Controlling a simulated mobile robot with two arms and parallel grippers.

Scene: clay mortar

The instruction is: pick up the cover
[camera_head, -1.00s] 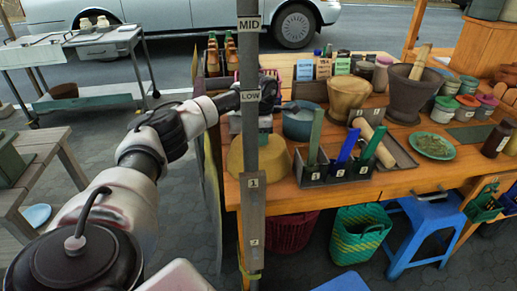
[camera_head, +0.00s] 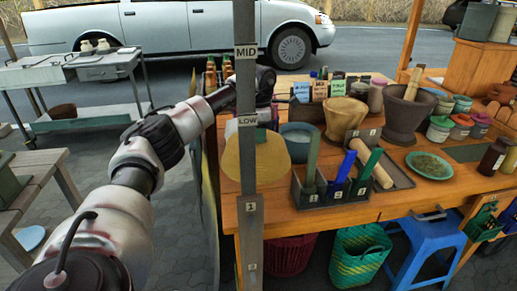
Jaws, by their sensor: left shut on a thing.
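My left gripper (camera_head: 266,79) is above the left end of the wooden table, partly behind the grey post. It is shut on the cover, but the fingertips and their contact with it are mostly hidden. A pale yellow round shape (camera_head: 272,158) shows on both sides of the post below the gripper. I cannot tell whether this is the cover or a tub. A blue-grey pot (camera_head: 298,143) stands just right of it. My right gripper is out of view.
The grey post (camera_head: 245,100) blocks part of the view. A caddy (camera_head: 334,192) with upright green and blue tools stands at the table's front. A clay-coloured mortar (camera_head: 344,116) and a dark mortar (camera_head: 402,117) stand further right.

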